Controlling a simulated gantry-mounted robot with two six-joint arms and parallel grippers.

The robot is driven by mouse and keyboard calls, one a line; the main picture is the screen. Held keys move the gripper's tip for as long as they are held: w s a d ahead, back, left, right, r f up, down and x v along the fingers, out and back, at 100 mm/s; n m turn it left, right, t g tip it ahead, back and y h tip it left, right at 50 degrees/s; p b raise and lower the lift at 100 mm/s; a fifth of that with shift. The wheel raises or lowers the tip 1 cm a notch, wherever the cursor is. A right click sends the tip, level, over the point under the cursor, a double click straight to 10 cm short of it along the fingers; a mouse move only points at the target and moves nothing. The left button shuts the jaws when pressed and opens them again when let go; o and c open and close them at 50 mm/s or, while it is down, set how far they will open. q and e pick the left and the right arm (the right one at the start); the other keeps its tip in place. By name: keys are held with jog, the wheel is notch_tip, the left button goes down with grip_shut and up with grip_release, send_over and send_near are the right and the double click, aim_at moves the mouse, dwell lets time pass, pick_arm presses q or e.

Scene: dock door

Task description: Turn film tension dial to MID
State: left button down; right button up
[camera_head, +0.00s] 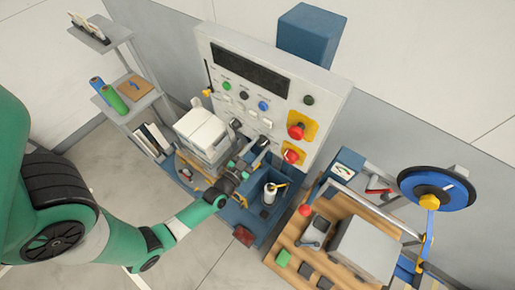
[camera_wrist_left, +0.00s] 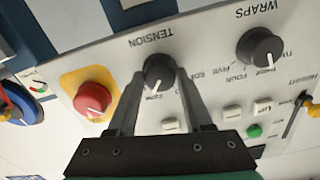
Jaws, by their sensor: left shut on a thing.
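The film tension dial (camera_wrist_left: 158,74) is a dark round knob under an upside-down TENSION label in the left wrist view. Its white pointer line points toward the bottom of that picture, at a partly hidden word I cannot read. My left gripper (camera_wrist_left: 160,82) has one finger on each side of the knob and is shut on it. In the head view the left gripper (camera_head: 254,152) reaches the lower part of the white control panel (camera_head: 317,75), and the arm mostly hides the dial there. My right gripper is not in view.
The WRAPS dial (camera_wrist_left: 261,48) sits beside the tension dial, and a red knob on a yellow plate (camera_wrist_left: 92,98) is on its other side. White box (camera_head: 202,133) stands left of the gripper. A wooden-topped bench (camera_head: 288,240) with a blue reel (camera_head: 437,188) is at right.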

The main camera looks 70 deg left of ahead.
pick_arm(q)
jog(key=n+b, duration=0.1)
jog(key=n, duration=0.5)
jog(key=shift+n, duration=0.3)
jog(key=n+b, duration=0.1)
jog(key=n, duration=0.4)
jog(key=shift+d+b, duration=0.1)
jog(key=shift+b, duration=0.2)
jog(key=shift+n, duration=0.3)
jog(key=shift+c, duration=1.6)
grip_release()
jog(key=v, duration=1.1)
jog(key=shift+s+p, duration=0.25)
jog(key=shift+p, duration=0.2)
jog(key=shift+d, duration=0.15)
